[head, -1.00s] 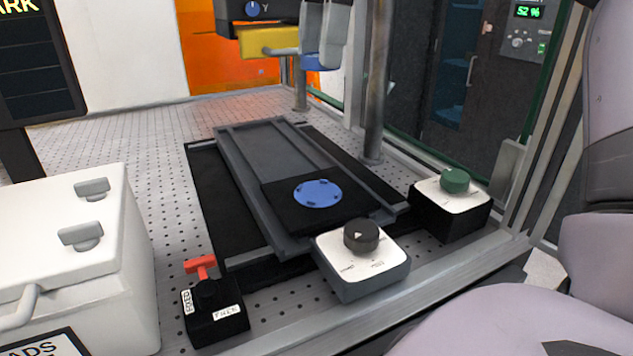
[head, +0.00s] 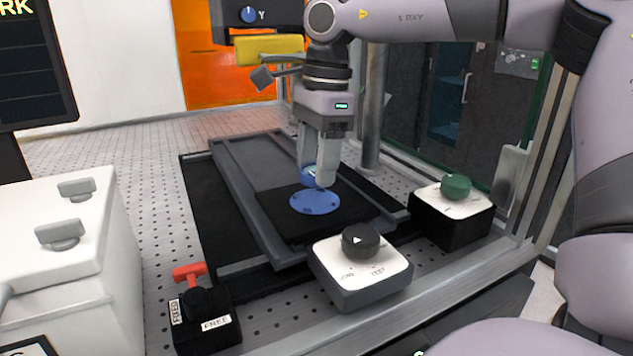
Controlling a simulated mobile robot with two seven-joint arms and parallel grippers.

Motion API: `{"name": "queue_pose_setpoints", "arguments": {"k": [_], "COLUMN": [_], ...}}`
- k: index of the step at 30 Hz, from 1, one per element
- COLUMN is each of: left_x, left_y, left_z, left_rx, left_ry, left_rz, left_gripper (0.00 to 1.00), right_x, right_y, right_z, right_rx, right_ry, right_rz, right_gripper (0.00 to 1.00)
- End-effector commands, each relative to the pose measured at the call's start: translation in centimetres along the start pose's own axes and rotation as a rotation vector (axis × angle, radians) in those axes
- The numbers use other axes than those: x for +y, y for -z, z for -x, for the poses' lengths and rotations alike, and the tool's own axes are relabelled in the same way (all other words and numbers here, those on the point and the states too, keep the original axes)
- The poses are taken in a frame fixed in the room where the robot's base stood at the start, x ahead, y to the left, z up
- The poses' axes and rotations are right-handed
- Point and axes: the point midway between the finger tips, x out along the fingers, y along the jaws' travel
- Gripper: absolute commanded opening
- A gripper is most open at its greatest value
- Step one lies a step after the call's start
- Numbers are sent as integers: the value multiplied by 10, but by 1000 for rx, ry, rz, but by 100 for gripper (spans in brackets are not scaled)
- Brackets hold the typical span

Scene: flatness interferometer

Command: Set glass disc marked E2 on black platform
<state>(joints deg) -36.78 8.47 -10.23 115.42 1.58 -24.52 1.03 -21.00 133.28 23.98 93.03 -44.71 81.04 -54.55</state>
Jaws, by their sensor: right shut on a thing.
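My right gripper (head: 318,180) hangs over the black platform (head: 275,216), fingers pointing down. It is shut on a small blue glass disc (head: 310,172), partly hidden by the fingers; I cannot read a marking on it. A larger flat blue round pad (head: 314,203) with dark spots lies on the black platform. The held disc is at the pad's far edge in the picture; whether it touches the pad I cannot tell. My left gripper is not in view.
A box with a black knob (head: 360,241) stands in front of the platform, and one with a green knob (head: 456,187) at right. A red-handled black box (head: 205,318) is at front left. A yellow block (head: 262,48) hangs behind; a metal post (head: 371,130) stands near the gripper.

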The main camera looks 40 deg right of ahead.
Motion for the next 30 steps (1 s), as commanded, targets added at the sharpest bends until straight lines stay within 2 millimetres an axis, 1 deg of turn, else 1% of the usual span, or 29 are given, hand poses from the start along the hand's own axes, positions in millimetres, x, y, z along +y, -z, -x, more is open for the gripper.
{"name": "queue_pose_setpoints", "arguments": {"k": [3,6,17,18,20,30], "left_x": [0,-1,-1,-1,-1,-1], "left_y": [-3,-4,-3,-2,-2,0], "left_z": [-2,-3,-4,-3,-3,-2], "left_rx": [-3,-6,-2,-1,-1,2], "left_ry": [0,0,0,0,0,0], "left_rz": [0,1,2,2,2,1], "left_gripper": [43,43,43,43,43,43], "right_x": [1,0,0,0,0,0], "right_y": [2,4,5,5,5,4], "right_z": [-20,-33,-38,-38,-37,-34], "right_rx": [-1,-1,-1,0,0,-1], "right_ry": [-4,-3,-1,-1,-1,-1], "right_rz": [-1,-1,-1,-1,-1,-1], "right_gripper": [25,25,25,63,82,82]}}
